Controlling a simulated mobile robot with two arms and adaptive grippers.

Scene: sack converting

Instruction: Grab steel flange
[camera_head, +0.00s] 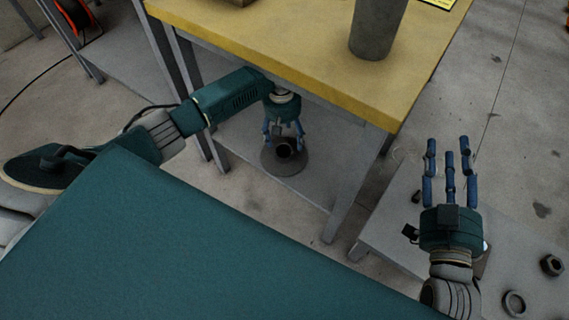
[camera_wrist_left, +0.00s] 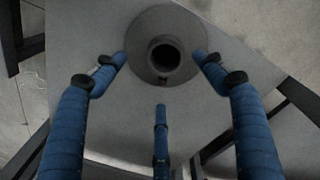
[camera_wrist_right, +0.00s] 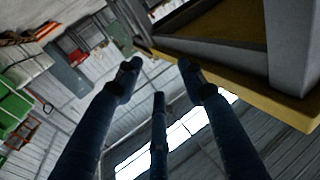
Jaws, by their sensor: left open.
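The steel flange (camera_head: 291,163) is a grey disc with a raised round collar and a dark central bore. It sits on the grey lower shelf (camera_head: 318,193) under the yellow-topped table. In the left wrist view the flange (camera_wrist_left: 140,62) lies between and beyond the fingertips. My left gripper (camera_head: 284,137) is above the flange with its fingers spread; its fingers (camera_wrist_left: 163,75) look apart in the left wrist view, and nothing is held. My right gripper (camera_head: 449,155) is out to the right, its blue fingers (camera_wrist_right: 160,80) spread and empty.
The yellow tabletop (camera_head: 290,45) is above and beyond my left gripper, with a grey cylinder (camera_head: 377,28) on it. Table legs (camera_head: 357,185) stand close to the shelf. A low grey surface (camera_head: 400,235) at right carries a nut (camera_head: 552,265) and a ring (camera_head: 514,303).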

